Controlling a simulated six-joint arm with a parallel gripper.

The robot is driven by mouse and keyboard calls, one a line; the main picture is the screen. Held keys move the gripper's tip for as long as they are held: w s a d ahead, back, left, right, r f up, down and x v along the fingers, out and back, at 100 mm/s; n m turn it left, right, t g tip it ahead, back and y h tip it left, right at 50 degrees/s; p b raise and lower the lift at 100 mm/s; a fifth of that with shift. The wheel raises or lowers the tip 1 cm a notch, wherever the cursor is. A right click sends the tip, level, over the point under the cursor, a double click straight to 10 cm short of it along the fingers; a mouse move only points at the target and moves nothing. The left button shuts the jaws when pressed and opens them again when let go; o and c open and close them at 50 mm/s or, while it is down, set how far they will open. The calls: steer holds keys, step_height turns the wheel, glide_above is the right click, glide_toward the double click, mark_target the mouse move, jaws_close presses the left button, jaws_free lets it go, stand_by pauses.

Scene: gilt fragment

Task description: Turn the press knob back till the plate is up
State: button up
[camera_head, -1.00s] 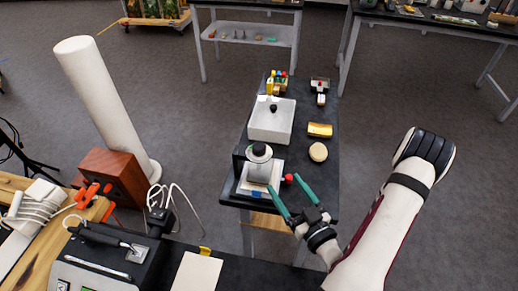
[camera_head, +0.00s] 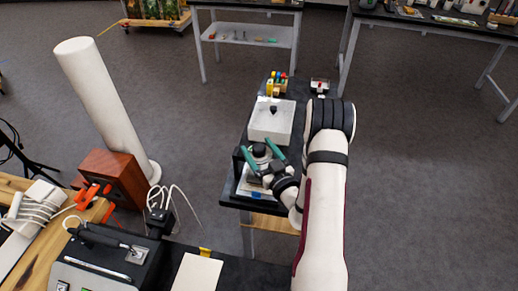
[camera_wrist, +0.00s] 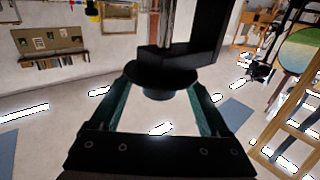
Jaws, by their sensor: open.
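The press stands near the front end of the dark bench, with a black upright (camera_head: 238,160) and a dark round knob (camera_head: 261,151) on top. My gripper (camera_head: 260,152) is at the press, its two teal fingers open on either side of the knob. In the wrist view a black disc with a short stub, apparently the knob (camera_wrist: 160,76), sits between and just beyond the spread fingertips (camera_wrist: 160,88). A black arm of the press (camera_wrist: 195,35) is behind it. I cannot tell whether the fingers touch the knob. The plate is hidden by my gripper.
A white box with a dark knob (camera_head: 270,122) stands just behind the press. A small rack with coloured pieces (camera_head: 276,84) is at the bench's far end. A white tube (camera_head: 105,105) and wooden box (camera_head: 113,177) stand to the left. My arm covers the bench's right side.

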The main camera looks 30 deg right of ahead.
jaws_close()
steer(key=shift+n+y, duration=0.4)
steer(key=shift+y, duration=0.2)
steer(key=n+y, duration=0.3)
steer(key=y, duration=0.1)
steer(key=shift+d+y, duration=0.1)
steer(key=shift+y, duration=0.3)
steer(key=n+g+y, duration=0.2)
steer(key=n+y, duration=0.1)
steer(key=y, duration=0.2)
steer(key=shift+n, duration=0.4)
steer(key=n+g+y, duration=0.4)
steer(key=g+y, duration=0.1)
steer(key=shift+y, duration=0.3)
steer(key=shift+n+g+y, duration=1.2)
steer(key=shift+n+g, duration=0.6)
steer(key=shift+g, duration=0.4)
steer(key=shift+n+g, duration=0.3)
steer(key=shift+g, duration=0.1)
